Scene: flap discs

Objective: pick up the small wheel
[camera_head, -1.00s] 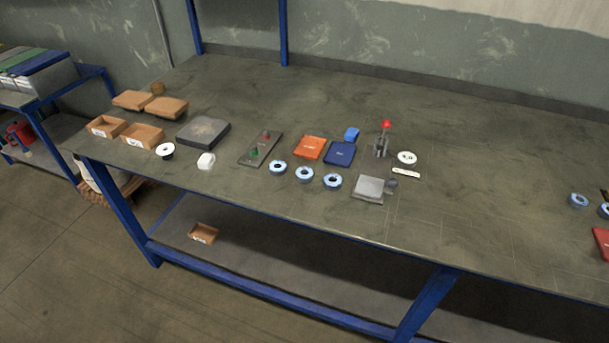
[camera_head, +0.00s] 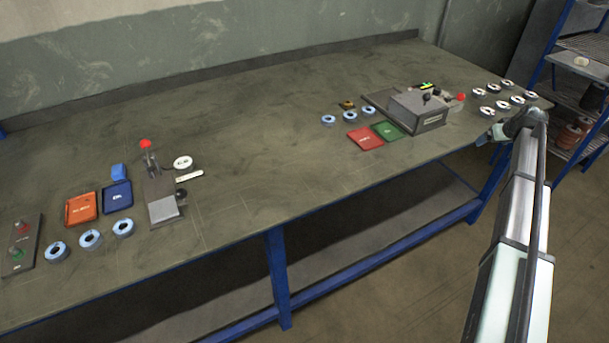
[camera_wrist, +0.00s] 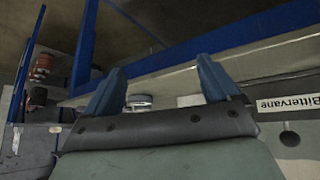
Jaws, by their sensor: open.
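Several small disc-shaped wheels lie on the bench, and I cannot tell which one is the small wheel. Black-and-white discs (camera_head: 502,104) stand in a group at the bench's right end. Pale blue rings lie in the middle (camera_head: 350,115) and at the left (camera_head: 90,239). A white disc (camera_head: 183,162) lies by the red-knobbed clamp. My gripper (camera_head: 484,139) is at the bench's front right edge, close to the black-and-white discs. In the wrist view my gripper (camera_wrist: 161,85) is open, with blue fingers apart.
A grey box-like fixture (camera_head: 418,110) stands left of the right-hand discs. Red (camera_head: 365,138) and green (camera_head: 387,131) pads lie before it. A red-knobbed clamp (camera_head: 158,190) stands at left. A blue shelf rack (camera_head: 545,75) is at far right. The bench between is clear.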

